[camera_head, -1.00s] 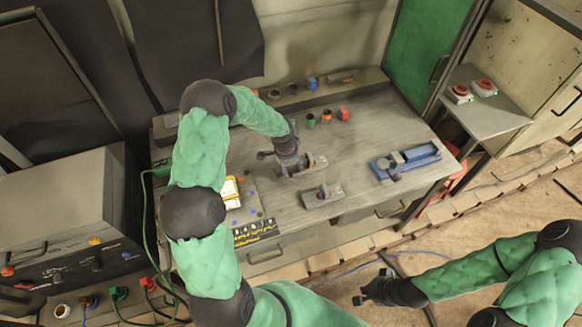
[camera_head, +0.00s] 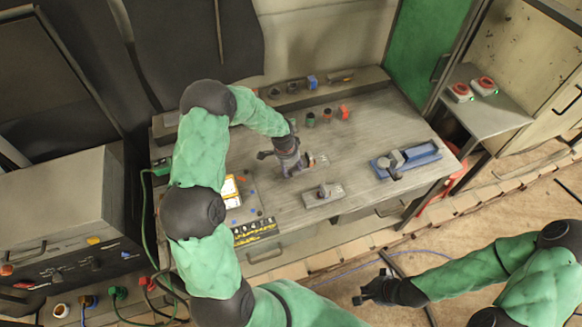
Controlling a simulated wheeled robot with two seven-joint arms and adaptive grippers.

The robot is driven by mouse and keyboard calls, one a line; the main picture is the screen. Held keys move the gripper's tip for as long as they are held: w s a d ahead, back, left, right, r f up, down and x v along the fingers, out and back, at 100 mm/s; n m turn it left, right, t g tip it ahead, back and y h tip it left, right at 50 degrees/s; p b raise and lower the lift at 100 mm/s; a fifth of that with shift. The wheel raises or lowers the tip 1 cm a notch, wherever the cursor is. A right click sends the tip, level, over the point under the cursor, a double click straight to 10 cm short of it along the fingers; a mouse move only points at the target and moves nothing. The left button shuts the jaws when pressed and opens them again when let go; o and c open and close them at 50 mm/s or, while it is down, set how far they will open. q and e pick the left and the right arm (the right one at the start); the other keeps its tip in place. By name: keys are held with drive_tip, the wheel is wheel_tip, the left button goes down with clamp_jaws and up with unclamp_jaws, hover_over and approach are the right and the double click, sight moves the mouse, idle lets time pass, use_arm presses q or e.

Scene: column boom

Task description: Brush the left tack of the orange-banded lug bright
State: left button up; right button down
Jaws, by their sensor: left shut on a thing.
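My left gripper (camera_head: 287,163) is low over the workbench (camera_head: 360,190), beside a small grey metal plate (camera_head: 320,161) that it partly covers. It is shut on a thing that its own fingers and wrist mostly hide. A second grey plate with an upright lug (camera_head: 323,194) lies nearer the bench's front edge. I cannot make out an orange band or the tacks on either piece at this size. My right gripper (camera_head: 371,288) is off the bench, low over the floor at the lower right; its fingers look apart and empty.
A blue fixture (camera_head: 405,160) stands on the bench's right. Small green, orange and red pieces (camera_head: 327,117) stand at the back near a ledge. A yellow-and-white device (camera_head: 230,188) lies at left by my arm. A grey cabinet (camera_head: 65,210) with cables stands left. Bare bench lies between plates and fixture.

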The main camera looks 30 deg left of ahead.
use_arm(q)
drive_tip(key=shift+s+d, duration=0.1)
drive_tip(key=shift+d, duration=0.05)
drive_tip(key=shift+s+d, duration=0.25)
drive_tip(key=shift+d, duration=0.05)
drive_tip(key=shift+w+a, duration=0.75)
drive_tip(key=shift+a, duration=0.15)
drive_tip(key=shift+s+d+f+b, duration=0.2)
drive_tip(key=shift+s+d+b, duration=0.2)
drive_tip(key=shift+s+d, duration=0.55)
drive_tip(key=shift+w, duration=0.1)
drive_tip(key=shift+a, duration=0.1)
drive_tip(key=shift+w+a+r, duration=0.1)
drive_tip(key=shift+w+a, duration=0.6)
drive_tip(key=shift+a, duration=0.1)
drive_tip(key=shift+s+d+r, duration=0.15)
drive_tip(key=shift+s+d, duration=0.5)
drive_tip(key=shift+d, duration=0.2)
